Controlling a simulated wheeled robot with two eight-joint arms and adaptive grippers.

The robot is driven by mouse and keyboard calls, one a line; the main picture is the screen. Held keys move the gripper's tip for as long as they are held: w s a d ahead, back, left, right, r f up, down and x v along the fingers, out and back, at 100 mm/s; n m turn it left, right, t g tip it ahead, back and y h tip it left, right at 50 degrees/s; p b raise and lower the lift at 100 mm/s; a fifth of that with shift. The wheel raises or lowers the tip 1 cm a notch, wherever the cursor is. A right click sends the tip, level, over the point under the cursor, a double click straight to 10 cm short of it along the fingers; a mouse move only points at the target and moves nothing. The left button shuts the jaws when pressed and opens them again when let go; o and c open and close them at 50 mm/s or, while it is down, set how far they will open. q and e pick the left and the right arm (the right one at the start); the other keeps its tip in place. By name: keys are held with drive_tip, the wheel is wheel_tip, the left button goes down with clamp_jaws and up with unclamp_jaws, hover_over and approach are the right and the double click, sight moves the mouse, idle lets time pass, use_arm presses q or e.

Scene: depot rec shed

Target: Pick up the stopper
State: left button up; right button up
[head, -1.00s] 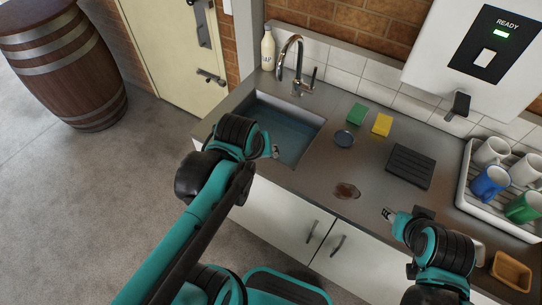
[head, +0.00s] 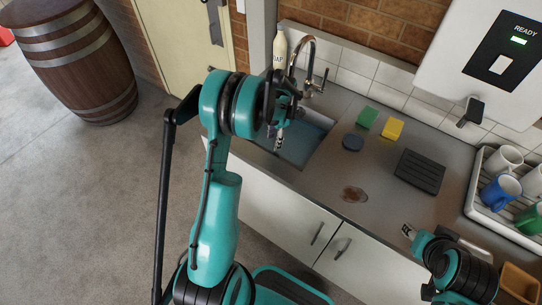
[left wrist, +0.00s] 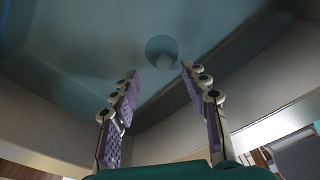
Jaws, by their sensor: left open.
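In the left wrist view a round blue-grey disc with a paler knob-like part, which looks like the stopper (left wrist: 162,50), lies at the bottom of the sink (left wrist: 85,75). My left gripper (left wrist: 158,80) is open and empty, with the disc beyond and between its fingertips. In the head view my left gripper (head: 279,140) points down over the sink (head: 312,137), and my arm hides much of the basin and the disc. My right gripper (head: 408,231) is low over the counter's front edge; its jaws are too small to read.
A tap (head: 310,65) and a soap bottle (head: 280,50) stand behind the sink. A dark blue round item (head: 352,142), green sponge (head: 367,117), yellow sponge (head: 392,129), black ribbed mat (head: 420,171) and brown spill (head: 354,194) are on the counter (head: 385,205). Mugs fill a rack (head: 476,189).

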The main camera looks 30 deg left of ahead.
sight(271, 151)
use_arm(q)
drive_tip(key=f+b, duration=0.1)
drive_tip(key=f, duration=0.1)
drive_tip(key=s+f, duration=0.1)
drive_tip(key=f, duration=0.1)
drive_tip(key=f+b, duration=0.1)
drive_tip(key=f, duration=0.2)
drive_tip(key=shift+s+a+b, duration=0.3)
drive_tip(key=shift+b, duration=0.05)
drive_tip(key=shift+r, duration=0.1)
clamp_jaws()
